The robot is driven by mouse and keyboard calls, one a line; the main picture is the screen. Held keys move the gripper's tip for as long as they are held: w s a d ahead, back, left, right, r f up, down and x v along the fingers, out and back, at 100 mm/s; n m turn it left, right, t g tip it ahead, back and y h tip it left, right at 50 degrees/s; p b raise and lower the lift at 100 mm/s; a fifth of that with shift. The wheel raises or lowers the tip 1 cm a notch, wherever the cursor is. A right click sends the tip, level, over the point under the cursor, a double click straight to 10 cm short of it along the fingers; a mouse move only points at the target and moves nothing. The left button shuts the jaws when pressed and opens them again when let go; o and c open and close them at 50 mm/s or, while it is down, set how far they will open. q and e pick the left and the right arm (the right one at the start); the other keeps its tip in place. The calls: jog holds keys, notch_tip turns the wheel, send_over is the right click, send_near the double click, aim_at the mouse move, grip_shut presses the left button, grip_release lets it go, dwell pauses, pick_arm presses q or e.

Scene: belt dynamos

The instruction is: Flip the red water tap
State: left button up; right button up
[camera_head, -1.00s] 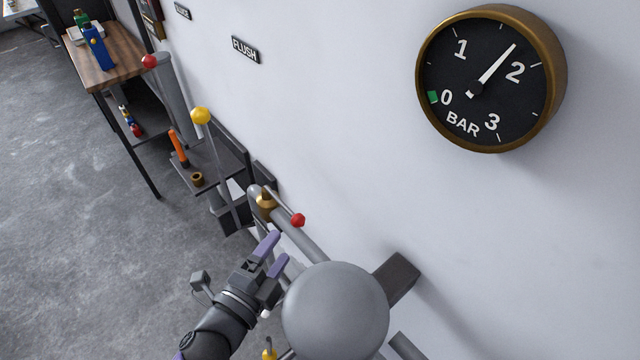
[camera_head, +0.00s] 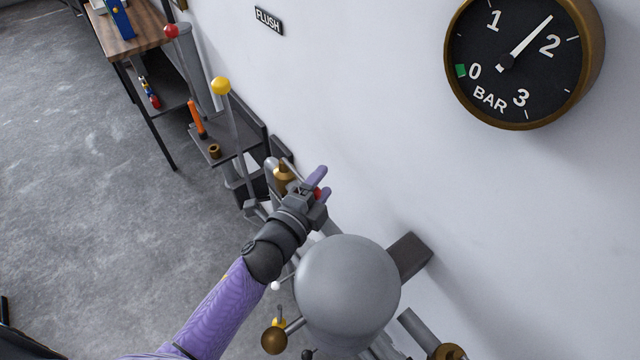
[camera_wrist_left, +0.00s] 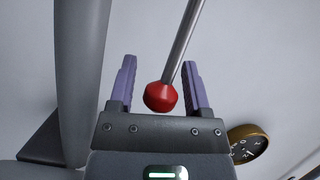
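The red water tap shows as a red knob (camera_wrist_left: 160,97) on a thin grey metal lever (camera_wrist_left: 183,40) in the left wrist view. My left gripper (camera_wrist_left: 159,75) is open, with one purple finger on each side of the knob and lever. Gaps show between the fingers and the knob. In the head view my left gripper (camera_head: 319,184) is at the pipe by the wall, and a bit of the red knob shows between its fingers. The brass fitting (camera_head: 283,178) at the lever's base is partly hidden behind the gripper. My right gripper is not in view.
A large grey rounded vessel (camera_head: 347,294) stands close beside my left wrist, with a dark wall bracket (camera_head: 409,258) behind it. A yellow-knobbed lever (camera_head: 221,86) and a small shelf (camera_head: 232,143) stand further left. The pressure gauge (camera_head: 521,62) hangs on the wall.

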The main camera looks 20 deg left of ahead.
pick_arm(q)
grip_shut()
dwell(1.2)
